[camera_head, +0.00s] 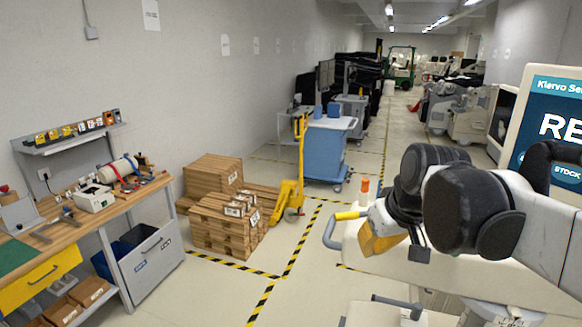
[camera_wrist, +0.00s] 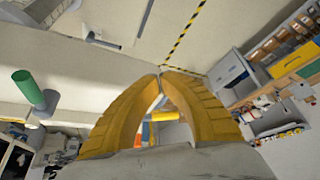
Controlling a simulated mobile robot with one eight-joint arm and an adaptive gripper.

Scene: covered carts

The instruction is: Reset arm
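My gripper (camera_head: 378,242) hangs at the end of my arm, with its yellow fingers over the pale cart (camera_head: 346,243) in the head view. In the wrist view the two yellow fingers of my gripper (camera_wrist: 161,71) meet at their tips. Nothing is visibly held at the tips. My arm is bent across the right side of the head view and hides part of the cart.
An orange-topped bottle (camera_head: 365,186) stands near my gripper. A workbench (camera_head: 135,199) is at left, with stacked pallets (camera_head: 222,231) and a yellow pallet jack (camera_head: 292,190) beyond. A screen (camera_head: 552,130) stands at right. The taped aisle in the middle is clear.

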